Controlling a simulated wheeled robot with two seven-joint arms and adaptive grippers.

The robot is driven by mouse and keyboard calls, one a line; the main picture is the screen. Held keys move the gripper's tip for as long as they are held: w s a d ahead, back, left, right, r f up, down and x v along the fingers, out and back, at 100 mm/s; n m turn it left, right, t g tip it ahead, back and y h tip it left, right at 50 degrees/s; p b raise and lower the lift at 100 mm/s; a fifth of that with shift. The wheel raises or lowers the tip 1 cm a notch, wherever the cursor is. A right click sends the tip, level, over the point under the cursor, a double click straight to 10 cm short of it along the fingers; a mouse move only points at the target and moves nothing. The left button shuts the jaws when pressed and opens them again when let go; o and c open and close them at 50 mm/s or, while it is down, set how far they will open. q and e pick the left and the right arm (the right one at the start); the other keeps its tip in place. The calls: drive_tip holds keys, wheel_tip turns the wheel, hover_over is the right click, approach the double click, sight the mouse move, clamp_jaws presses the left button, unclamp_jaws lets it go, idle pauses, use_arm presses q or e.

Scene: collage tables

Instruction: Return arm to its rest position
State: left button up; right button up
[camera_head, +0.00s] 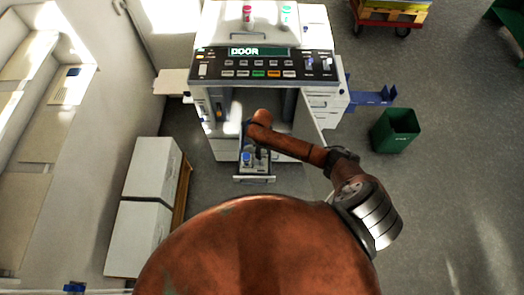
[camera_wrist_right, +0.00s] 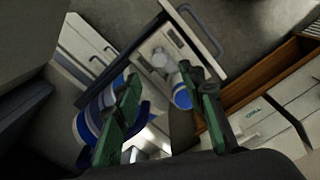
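My right arm reaches from the lower right to the front of a large printer-like machine (camera_head: 257,68) in the head view. Its right gripper (camera_head: 254,156) points down over an open drawer (camera_head: 254,179) at the machine's front. In the right wrist view the two green fingers of the right gripper (camera_wrist_right: 159,76) stand apart, with nothing clearly held between them. A blue-and-white bottle (camera_wrist_right: 182,92) is close to the right finger, and a larger blue-and-white cylinder (camera_wrist_right: 90,125) is behind the left finger. I cannot tell whether either finger touches them. My left gripper is not in view.
The machine's panel shows "DOOR", and a red-and-white bottle (camera_head: 248,15) stands on top. White boxes (camera_head: 152,170) stand left of the drawer. A green bin (camera_head: 395,131) and blue bracket (camera_head: 372,97) are to the right. The floor at right is mostly clear.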

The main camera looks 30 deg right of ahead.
idle(0.3)
drive_tip(key=s+a+r+t+y, duration=0.2)
drive_tip(key=s+a, duration=0.7)
drive_tip(key=s, duration=0.3)
drive_tip(key=s+d+r+m+t+h, duration=0.1)
drive_tip(key=s+d+r+m+h, duration=0.15)
drive_tip(key=s+d+r, duration=0.45)
drive_tip(key=s+d+r+m+t+h, duration=0.1)
drive_tip(key=s+d+r+m, duration=0.4)
drive_tip(key=s, duration=0.4)
wheel_tip(320, 180, down, 30)
drive_tip(key=n+g+y+b, duration=0.1)
drive_tip(key=n+g+b, duration=0.1)
drive_tip(key=b, duration=0.1)
drive_tip(key=s+a+f+g+b, duration=0.1)
drive_tip(key=s+f+b, duration=0.1)
drive_tip(key=s+f, duration=1.8)
wheel_tip(320, 180, down, 3)
drive_tip(key=shift+s+f+n+b, duration=0.2)
drive_tip(key=shift+s+n+b, duration=0.15)
